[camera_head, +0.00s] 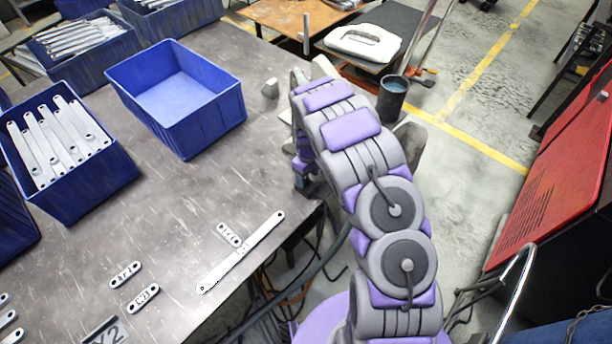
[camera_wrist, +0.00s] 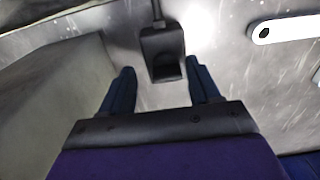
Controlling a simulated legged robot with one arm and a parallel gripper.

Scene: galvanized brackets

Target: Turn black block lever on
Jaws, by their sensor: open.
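The black block (camera_wrist: 162,48) shows in the wrist view at the upper middle, with a dark recess in its near end. A thin dark lever (camera_wrist: 157,10) runs from its far end to the top edge of the picture. My gripper (camera_wrist: 160,68) is open, with one dark blue finger on each side of the block's near end. Gaps show between the block and both fingers, and nothing is held. In the head view my arm reaches toward the table's right edge and I cannot make out the block there.
A grey table (camera_head: 180,215) holds an empty blue bin (camera_head: 205,125) and another blue bin (camera_head: 85,185) full of metal brackets. A long flat bracket (camera_head: 260,235) lies near the front edge. In the wrist view, a pale grey body (camera_wrist: 50,95) stands close on the left.

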